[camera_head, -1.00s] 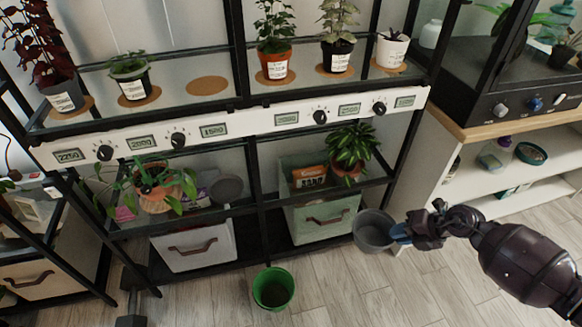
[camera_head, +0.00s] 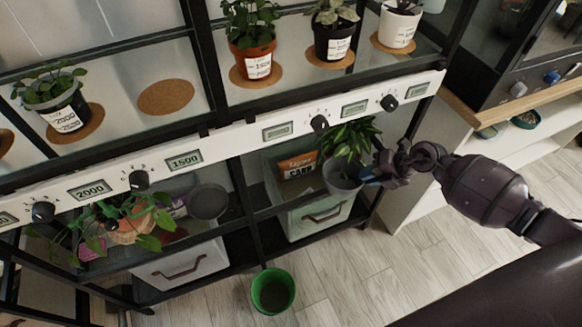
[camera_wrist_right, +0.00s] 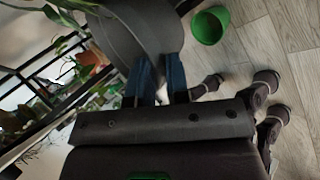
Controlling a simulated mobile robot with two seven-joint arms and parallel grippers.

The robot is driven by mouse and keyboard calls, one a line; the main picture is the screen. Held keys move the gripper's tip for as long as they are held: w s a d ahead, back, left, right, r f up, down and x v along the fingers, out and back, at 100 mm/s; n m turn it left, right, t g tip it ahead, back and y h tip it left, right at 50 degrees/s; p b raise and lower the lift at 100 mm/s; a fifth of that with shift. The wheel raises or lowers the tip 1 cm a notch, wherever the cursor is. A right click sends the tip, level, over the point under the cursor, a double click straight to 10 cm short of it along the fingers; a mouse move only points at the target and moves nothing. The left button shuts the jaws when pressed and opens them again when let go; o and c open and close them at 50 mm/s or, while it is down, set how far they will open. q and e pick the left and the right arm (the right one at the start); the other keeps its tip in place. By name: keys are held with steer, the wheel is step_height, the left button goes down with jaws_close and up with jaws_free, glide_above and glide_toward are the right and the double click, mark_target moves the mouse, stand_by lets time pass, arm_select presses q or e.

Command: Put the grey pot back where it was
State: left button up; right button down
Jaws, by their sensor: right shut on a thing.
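The grey pot (camera_head: 342,179) is held in front of the lower shelf, before the leafy plant (camera_head: 348,139) and above the pale green crate's right end. My right gripper (camera_head: 371,175) is shut on the pot's right side. In the right wrist view the blue fingers (camera_wrist_right: 160,80) meet the wall of the grey pot (camera_wrist_right: 130,38), which fills the top middle. Whether the pot touches the shelf cannot be told. My left gripper is not in view.
An empty cork mat (camera_head: 166,97) lies on the upper shelf. On the lower shelf are a round grey object (camera_head: 208,201) and a trailing plant (camera_head: 130,222). A green pot (camera_head: 273,291) stands on the floor. The pale green crate (camera_head: 318,216) sits underneath.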

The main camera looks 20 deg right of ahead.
steer(key=w+a+f+b, duration=0.1)
steer(key=w+a, duration=0.2)
steer(key=a, duration=0.1)
steer(key=w+a+f+b, duration=0.1)
steer(key=w+a+b, duration=0.1)
steer(key=a, duration=0.3)
steer(key=w+a+f+b, duration=0.1)
steer(key=w+a, duration=0.3)
steer(key=w, duration=0.1)
steer(key=shift+w+a+f+b, duration=0.1)
steer(key=shift+a+f+b, duration=0.1)
steer(key=shift+f+b, duration=0.2)
steer(key=shift+w+r, duration=0.1)
steer(key=shift+w, duration=0.05)
steer(key=shift+r, duration=0.1)
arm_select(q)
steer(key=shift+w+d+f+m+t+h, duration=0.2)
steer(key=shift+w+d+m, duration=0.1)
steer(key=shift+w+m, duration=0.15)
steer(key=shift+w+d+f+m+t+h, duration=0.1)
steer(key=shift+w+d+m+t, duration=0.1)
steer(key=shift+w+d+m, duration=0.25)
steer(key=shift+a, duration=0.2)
arm_select(e)
steer(key=c, duration=1.1)
jaws_free()
steer(key=shift+f, duration=0.2)
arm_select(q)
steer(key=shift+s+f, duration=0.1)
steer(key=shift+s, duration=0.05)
